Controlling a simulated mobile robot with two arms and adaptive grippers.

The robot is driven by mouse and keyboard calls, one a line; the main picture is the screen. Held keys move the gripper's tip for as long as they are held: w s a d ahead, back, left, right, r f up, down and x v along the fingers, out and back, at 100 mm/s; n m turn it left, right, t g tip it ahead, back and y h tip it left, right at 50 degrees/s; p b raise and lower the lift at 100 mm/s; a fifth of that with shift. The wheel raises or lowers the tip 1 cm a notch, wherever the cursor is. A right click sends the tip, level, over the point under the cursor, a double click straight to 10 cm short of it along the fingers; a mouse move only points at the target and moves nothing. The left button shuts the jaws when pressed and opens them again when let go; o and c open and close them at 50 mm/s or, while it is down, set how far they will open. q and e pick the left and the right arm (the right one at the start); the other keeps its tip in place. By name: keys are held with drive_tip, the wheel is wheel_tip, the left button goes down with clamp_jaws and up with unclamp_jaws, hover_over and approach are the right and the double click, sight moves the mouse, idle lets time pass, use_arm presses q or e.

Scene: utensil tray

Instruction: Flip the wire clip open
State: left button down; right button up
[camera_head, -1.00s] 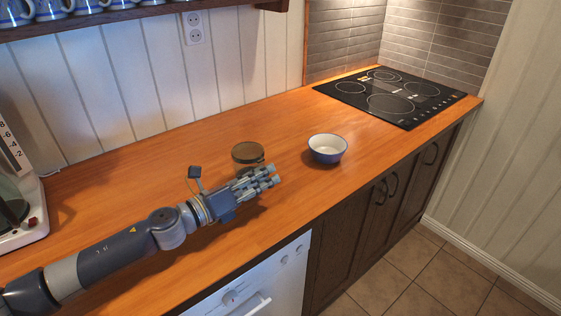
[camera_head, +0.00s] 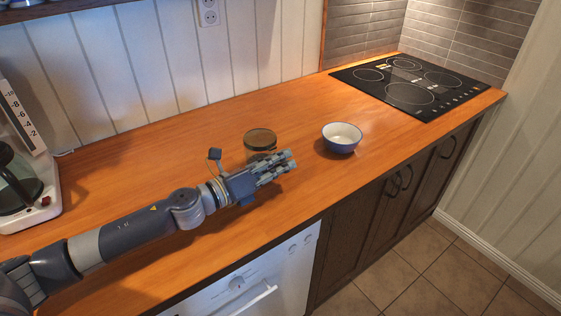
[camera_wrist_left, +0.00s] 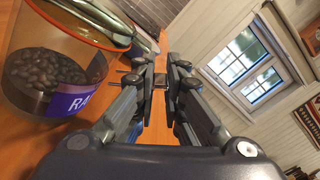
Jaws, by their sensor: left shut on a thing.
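A glass jar (camera_head: 260,141) with a brownish lid stands on the wooden counter. In the left wrist view the jar (camera_wrist_left: 50,72) is close on the left, tilted in the picture, with dark beans inside and a purple label. A metal wire clip (camera_wrist_left: 159,81) sticks out from the jar's side below the rim. My left gripper (camera_head: 287,163) is beside the jar, at its front right. In the wrist view its fingers (camera_wrist_left: 160,82) are closed on the wire clip, which is mostly hidden between the fingertips. My right gripper is not in view.
A blue and white bowl (camera_head: 342,138) stands right of the jar. A black cooktop (camera_head: 409,84) lies at the far right end. A white appliance with a glass pot (camera_head: 20,185) is at the left edge. The counter (camera_head: 130,165) behind my left arm is clear.

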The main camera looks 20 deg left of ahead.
use_arm(q)
drive_tip(key=shift+f, duration=0.1)
drive_tip(key=shift+s+d+f+m+b, duration=0.15)
drive_tip(key=shift+f+m+b, duration=0.2)
drive_tip(key=shift+m, duration=0.75)
drive_tip(key=m, duration=0.1)
drive_tip(key=f+m, duration=0.1)
drive_tip(key=m, duration=0.1)
drive_tip(key=shift+d+b, duration=0.1)
drive_tip(key=shift+b, duration=0.3)
drive_tip(key=shift+f+m, duration=0.45)
drive_tip(key=shift+m, duration=0.55)
drive_tip(key=c, duration=1.6)
unclamp_jaws()
drive_tip(key=shift+c, duration=0.2)
